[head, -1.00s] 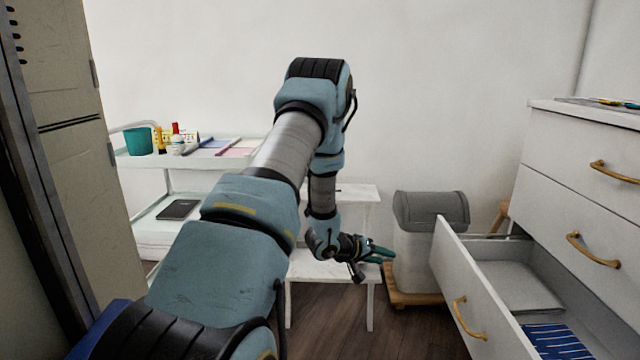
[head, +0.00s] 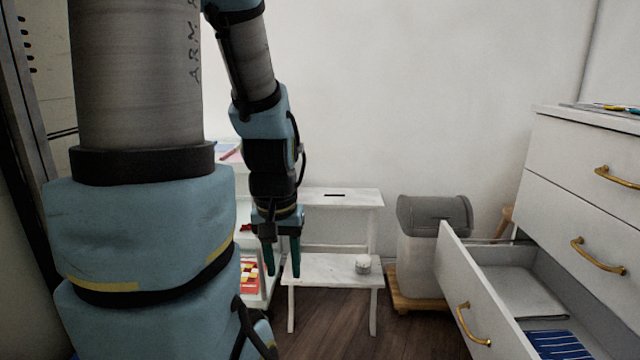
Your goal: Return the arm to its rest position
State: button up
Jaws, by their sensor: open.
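My gripper (head: 283,262) hangs below my arm in the head view, left of centre, with its two teal fingers pointing down. The fingers are apart and nothing shows between them. It appears in front of the left side of a white step stool (head: 335,262). My arm is folded up close to the camera and hides much of the left side of the view.
A drawer (head: 458,290) of the white cabinet (head: 575,180) stands open at right, with blue striped cloth (head: 560,345) inside. A grey-lidded bin (head: 432,215) stands beside it. A small whitish round item (head: 362,264) rests on the stool. A shelf cart is mostly hidden.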

notch_tip(320, 180, up, 27)
jog(key=p, duration=2.5)
jog(key=shift+w, duration=0.25)
